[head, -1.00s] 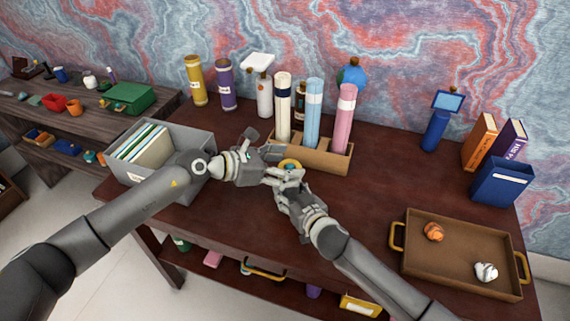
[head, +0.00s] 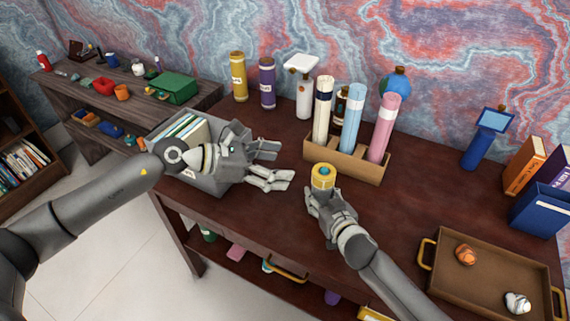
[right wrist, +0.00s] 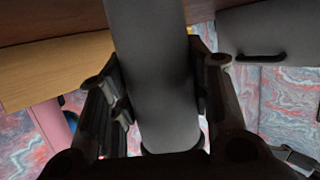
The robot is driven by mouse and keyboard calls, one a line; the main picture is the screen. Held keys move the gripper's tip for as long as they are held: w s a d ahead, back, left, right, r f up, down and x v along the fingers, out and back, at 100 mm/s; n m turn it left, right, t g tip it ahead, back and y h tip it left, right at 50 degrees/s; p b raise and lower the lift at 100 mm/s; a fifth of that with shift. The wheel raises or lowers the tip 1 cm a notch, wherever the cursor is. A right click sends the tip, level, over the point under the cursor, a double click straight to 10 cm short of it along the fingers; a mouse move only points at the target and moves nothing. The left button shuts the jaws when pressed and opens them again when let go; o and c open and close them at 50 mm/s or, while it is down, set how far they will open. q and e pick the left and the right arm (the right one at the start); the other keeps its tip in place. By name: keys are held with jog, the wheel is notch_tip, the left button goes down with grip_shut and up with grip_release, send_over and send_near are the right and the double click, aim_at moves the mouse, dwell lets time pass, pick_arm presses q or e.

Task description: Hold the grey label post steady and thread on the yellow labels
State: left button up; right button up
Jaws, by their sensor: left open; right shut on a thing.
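The grey label post (right wrist: 152,60) runs between the fingers of my right gripper (right wrist: 160,90) in the right wrist view. In the head view my right gripper (head: 324,195) is shut on it above the desk. A yellow label ring (head: 323,176) sits at the top of the post, around a small bluish-grey centre; most of the post is hidden by the hand there. I cannot tell how many labels are stacked. My left gripper (head: 283,165) is open and empty, to the left of the ring and apart from it.
A wooden rack (head: 345,168) with white, blue and pink rolls stands just behind the ring. A grey file box (head: 205,183) is behind and below my left gripper. A brown tray (head: 490,275) with two small objects lies at right. The desk's front middle is clear.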

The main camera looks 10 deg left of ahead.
jog(key=o, duration=1.1)
jog(key=shift+o, duration=0.2)
